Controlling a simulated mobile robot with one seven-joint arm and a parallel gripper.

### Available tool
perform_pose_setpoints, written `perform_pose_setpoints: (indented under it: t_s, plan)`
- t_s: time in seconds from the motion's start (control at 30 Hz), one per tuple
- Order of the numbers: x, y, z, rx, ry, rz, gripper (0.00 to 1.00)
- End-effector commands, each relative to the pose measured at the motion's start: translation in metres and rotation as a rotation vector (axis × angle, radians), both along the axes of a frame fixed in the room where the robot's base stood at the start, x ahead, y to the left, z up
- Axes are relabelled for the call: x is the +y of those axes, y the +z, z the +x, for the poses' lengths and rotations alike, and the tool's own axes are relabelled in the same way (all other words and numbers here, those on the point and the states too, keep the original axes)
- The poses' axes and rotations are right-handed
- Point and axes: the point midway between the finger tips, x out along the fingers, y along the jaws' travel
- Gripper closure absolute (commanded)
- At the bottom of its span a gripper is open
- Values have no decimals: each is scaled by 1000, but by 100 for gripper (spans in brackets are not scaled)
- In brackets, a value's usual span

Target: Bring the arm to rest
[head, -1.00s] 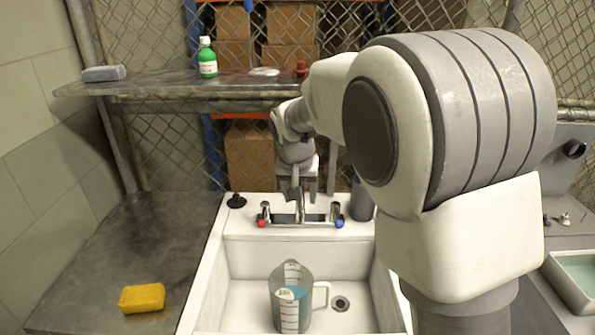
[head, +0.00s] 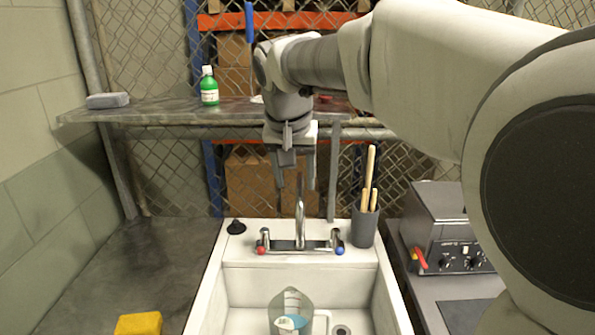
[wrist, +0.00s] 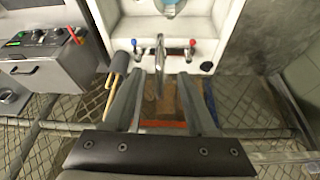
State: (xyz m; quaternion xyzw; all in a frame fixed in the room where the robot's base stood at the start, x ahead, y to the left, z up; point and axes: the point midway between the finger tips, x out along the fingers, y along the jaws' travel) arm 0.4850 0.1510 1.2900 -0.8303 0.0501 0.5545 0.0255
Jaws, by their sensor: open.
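My gripper (head: 296,182) hangs pointing down above the back of the sink, just above and behind the faucet (head: 299,222). Its two fingers are apart with nothing held between them. In the wrist view the open fingers (wrist: 160,100) frame the faucet (wrist: 159,55), and the sink lies beyond. My arm reaches in from the right of the head view and hides part of the shelf and fence.
A measuring jug (head: 291,312) stands in the sink (head: 245,290). A grey cup of wooden-handled tools (head: 364,228) stands right of the faucet. A shelf (head: 150,112) holds a green bottle (head: 209,88). A yellow sponge (head: 138,324) lies on the left counter; much of that counter is clear.

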Motion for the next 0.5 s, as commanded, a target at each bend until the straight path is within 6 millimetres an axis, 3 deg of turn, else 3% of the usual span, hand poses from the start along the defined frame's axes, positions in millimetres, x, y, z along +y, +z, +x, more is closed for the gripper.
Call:
perform_pose_setpoints:
  t_s: [0.27, 0.37, 0.5]
  plan:
    - [-5, 1, -3, -1, 1, 3, 43]
    - [-21, 3, -15, -2, 5, 13, 43]
    - [-57, 4, -50, -6, 22, 32, 43]
